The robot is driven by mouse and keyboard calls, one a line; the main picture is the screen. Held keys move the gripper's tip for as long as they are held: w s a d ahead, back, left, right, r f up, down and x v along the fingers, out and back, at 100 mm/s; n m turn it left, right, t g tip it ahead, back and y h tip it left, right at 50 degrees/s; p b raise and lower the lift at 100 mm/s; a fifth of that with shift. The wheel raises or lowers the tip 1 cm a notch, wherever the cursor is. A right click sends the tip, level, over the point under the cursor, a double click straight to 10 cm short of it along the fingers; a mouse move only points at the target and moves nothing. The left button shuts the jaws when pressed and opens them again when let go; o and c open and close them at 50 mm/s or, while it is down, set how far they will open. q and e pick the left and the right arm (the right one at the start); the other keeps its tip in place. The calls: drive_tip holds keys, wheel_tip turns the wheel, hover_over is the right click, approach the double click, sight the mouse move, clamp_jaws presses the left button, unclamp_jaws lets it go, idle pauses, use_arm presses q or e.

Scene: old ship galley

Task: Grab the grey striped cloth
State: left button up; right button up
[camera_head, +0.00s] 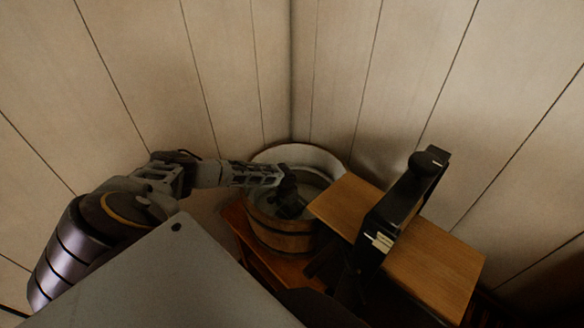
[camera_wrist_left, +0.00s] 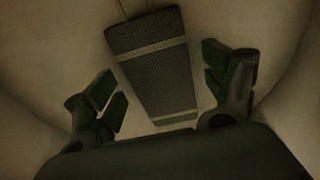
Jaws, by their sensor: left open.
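The grey striped cloth (camera_wrist_left: 155,70) shows in the left wrist view as a dark grey, flat, rectangular piece with pale stripes across it. It lies inside a round, pale-walled vessel, which is the wooden tub (camera_head: 278,240) in the head view. My left gripper (camera_head: 290,190) reaches in from the left, over the rim and into the tub's mouth. In the left wrist view its two fingers (camera_wrist_left: 165,80) are apart, one on each side of the cloth, with nothing gripped. In the head view I cannot make out the cloth clearly. My right gripper is not in view.
The tub stands in the corner on a reddish wooden surface (camera_head: 240,222). Close on its right are a wooden board (camera_head: 345,203), a tall dark upright object (camera_head: 400,205) and another wooden board (camera_head: 435,270). Panelled walls (camera_head: 220,60) rise close behind.

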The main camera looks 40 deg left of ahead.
use_arm(q)
drive_tip(key=c, duration=1.1)
wheel_tip(320, 180, up, 18)
drive_tip(key=shift+r+p, duration=0.1)
drive_tip(key=shift+p, duration=0.35)
idle(0.7)
